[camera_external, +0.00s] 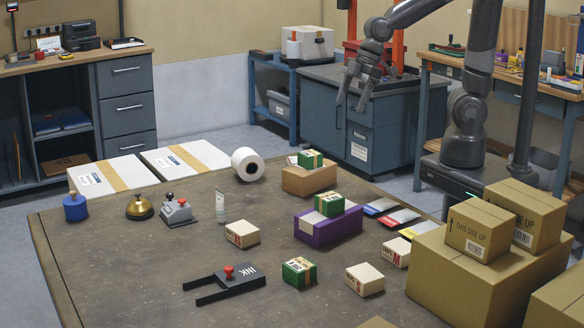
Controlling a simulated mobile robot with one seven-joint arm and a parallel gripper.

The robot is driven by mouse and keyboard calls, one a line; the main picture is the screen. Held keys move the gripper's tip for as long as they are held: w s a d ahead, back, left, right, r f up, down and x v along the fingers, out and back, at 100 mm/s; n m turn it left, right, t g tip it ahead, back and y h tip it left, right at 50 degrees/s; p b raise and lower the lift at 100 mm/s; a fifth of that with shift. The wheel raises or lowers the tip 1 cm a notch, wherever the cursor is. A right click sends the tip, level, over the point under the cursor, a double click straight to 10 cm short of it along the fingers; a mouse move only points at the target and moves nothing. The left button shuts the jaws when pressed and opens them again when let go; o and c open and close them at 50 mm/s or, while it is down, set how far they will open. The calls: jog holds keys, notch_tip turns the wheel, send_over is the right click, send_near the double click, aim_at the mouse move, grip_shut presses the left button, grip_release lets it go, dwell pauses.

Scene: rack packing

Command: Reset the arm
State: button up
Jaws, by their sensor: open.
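My gripper (352,98) hangs in the air behind the far side of the table, in front of the blue-grey cabinet. Its two fingers are apart and point down, with nothing between them. My arm comes in from the upper right, from my base at the table's right side. The table (130,270) lies below and in front of the gripper, and the gripper touches nothing on it.
A purple box (328,227) with a green box (329,204) on it and a brown box (309,179) with another green box (310,159) stand on the table. Large cartons (480,270) fill the right.

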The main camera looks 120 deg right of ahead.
jog(key=s+a+r, duration=0.3)
jog(key=s+a, duration=0.1)
jog(key=s, duration=0.4)
jog(key=s+a+r+t, duration=0.1)
jog(key=s+a+r, duration=0.2)
jog(key=s+a, duration=0.2)
jog(key=s, duration=0.2)
jog(key=shift+s+y, duration=0.3)
jog(key=shift+s, duration=0.1)
